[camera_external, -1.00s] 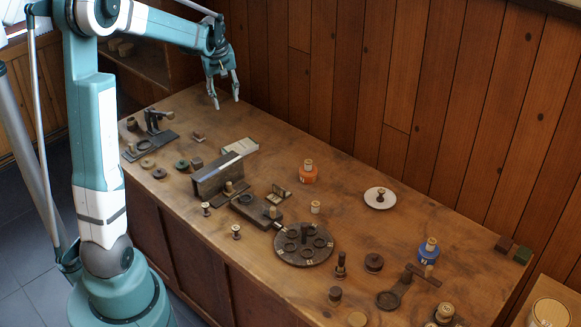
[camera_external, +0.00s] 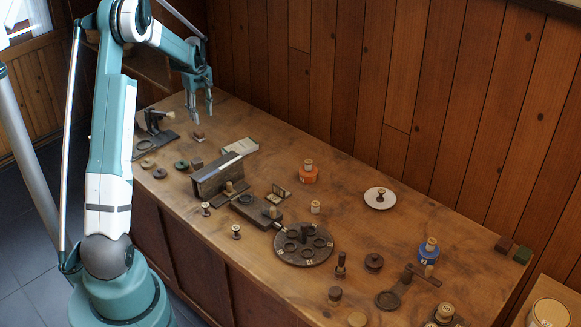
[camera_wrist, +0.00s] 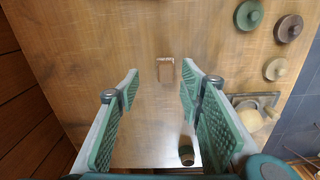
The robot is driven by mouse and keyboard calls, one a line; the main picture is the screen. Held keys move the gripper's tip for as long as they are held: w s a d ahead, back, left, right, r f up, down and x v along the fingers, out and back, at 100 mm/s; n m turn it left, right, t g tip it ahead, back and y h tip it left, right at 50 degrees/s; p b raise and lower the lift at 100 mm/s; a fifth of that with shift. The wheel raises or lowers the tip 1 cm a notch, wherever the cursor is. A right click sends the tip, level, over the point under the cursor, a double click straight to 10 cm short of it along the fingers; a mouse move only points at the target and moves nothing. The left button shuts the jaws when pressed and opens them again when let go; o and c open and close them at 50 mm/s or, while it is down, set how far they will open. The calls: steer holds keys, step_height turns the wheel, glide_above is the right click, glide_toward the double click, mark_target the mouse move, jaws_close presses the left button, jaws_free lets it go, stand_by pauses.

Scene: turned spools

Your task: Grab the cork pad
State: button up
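A small, flat, brown rectangular piece (camera_external: 198,135), which looks like the cork pad, lies on the table near its far left end. In the wrist view the same piece (camera_wrist: 166,71) shows between the fingertips and beyond them, with a paler edge. My gripper (camera_external: 199,111) is open and empty above the table, with its fingers pointing down. In the wrist view its two green-padded fingers (camera_wrist: 160,84) are well apart, with the piece slightly nearer the right finger. Nothing touches the piece.
A clamp-like fixture (camera_external: 155,125) stands left of the piece. Green (camera_wrist: 248,15), brown (camera_wrist: 288,28) and tan (camera_wrist: 275,68) discs lie to its side. A dark cylinder (camera_wrist: 187,152) stands near the right finger. The wood wall (camera_wrist: 25,110) is close on the other side.

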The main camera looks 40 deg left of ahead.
mark_target(198, 131)
steer(key=shift+s+a+f+n, duration=0.2)
steer(key=shift+a+f+n, duration=0.1)
steer(key=shift+a+f, duration=1)
steer(key=shift+f, duration=1.25)
steer(key=shift+s+f, duration=0.2)
steer(key=shift+f, duration=2.4)
steer(key=c, duration=0.9)
